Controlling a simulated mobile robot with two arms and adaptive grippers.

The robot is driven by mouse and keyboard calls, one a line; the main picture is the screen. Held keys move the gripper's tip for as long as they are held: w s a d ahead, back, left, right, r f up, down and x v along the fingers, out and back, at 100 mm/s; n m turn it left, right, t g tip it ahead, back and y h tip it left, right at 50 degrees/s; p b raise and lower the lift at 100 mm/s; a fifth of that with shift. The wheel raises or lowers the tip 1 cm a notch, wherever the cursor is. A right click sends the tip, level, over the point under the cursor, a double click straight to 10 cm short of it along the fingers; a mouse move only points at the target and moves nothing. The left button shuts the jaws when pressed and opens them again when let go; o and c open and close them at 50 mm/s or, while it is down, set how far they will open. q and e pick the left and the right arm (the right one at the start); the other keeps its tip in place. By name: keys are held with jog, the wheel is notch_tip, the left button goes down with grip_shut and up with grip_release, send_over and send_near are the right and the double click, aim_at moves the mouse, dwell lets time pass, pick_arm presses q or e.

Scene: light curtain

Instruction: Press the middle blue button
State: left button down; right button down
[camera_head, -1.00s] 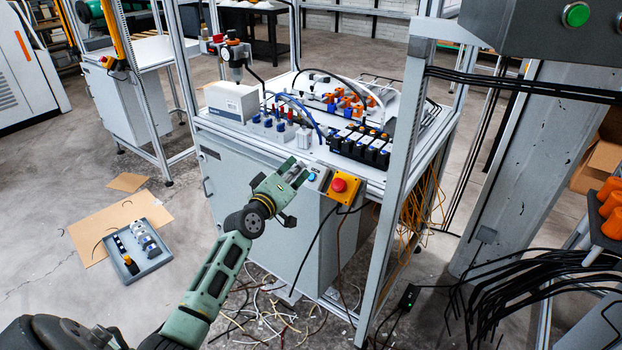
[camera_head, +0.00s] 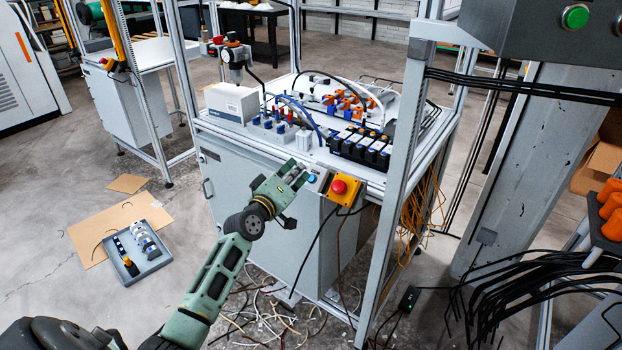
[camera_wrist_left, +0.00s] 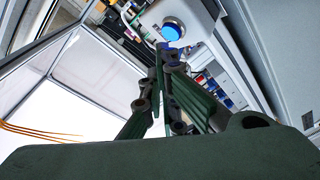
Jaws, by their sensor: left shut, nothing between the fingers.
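The blue button (camera_head: 312,178) sits on a small grey control box (camera_head: 320,184) at the front edge of the workbench. In the left wrist view the round blue button (camera_wrist_left: 172,31) shows on the grey box, just beyond and slightly right of the fingertips. My left gripper (camera_head: 301,172) is shut and empty, its tips close to the box's left side. In the left wrist view its closed fingers (camera_wrist_left: 161,48) point toward the button. I cannot tell whether the tips touch it. My right gripper is not in view.
A yellow box with a red emergency button (camera_head: 339,186) is mounted right beside the grey box. The bench top (camera_head: 270,150) holds black valve modules (camera_head: 362,146) and blue fittings. A metal frame post (camera_head: 400,160) stands to the right. Cables hang below.

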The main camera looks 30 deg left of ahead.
pick_arm(q)
jog(key=shift+w+f+b, duration=0.3)
jog(key=shift+w+b, duration=0.05)
jog(key=shift+b, duration=0.05)
jog(key=shift+w+f+b, duration=0.25)
jog(key=shift+f+b, duration=0.05)
jog(key=shift+b, duration=0.1)
dwell(0.8)
dwell(0.3)
jog(key=shift+s+r+p, duration=0.55)
jog(key=shift+s+p, duration=0.05)
jog(key=shift+p, duration=0.1)
